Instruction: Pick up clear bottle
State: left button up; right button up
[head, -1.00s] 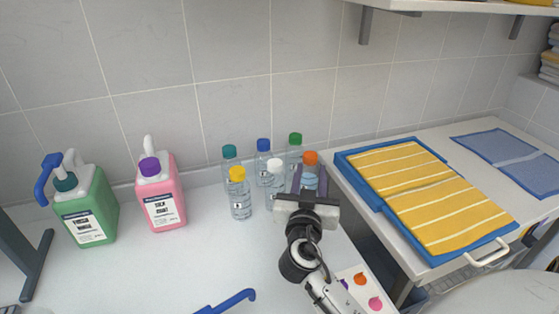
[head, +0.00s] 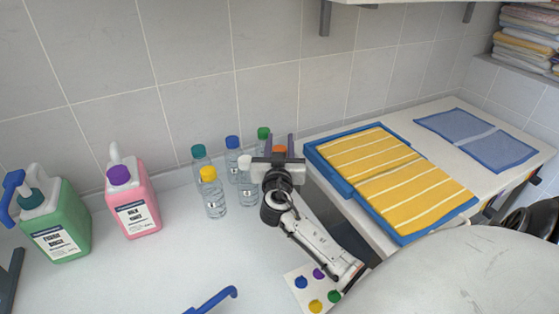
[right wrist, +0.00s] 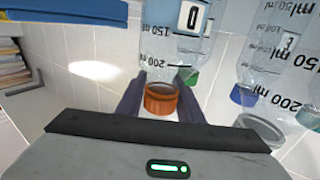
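Several clear bottles with coloured caps stand in a cluster by the wall in the head view, among them a yellow-capped one (head: 214,198) and a white-capped one (head: 246,185). The orange-capped clear bottle (head: 280,150) is mostly hidden behind my right gripper (head: 280,145). In the right wrist view the bottle's orange cap (right wrist: 161,100) lies between the two purple fingers (right wrist: 160,92), very close to both. The fingers look open around it; firm contact does not show. My left gripper is not in view.
A green jug (head: 58,220) and a pink jug (head: 132,205) stand left of the bottles. A blue tray with yellow striped towels (head: 385,160) lies on the counter to the right. A card with coloured spots (head: 308,290) lies near my forearm.

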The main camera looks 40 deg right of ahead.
grip_shut()
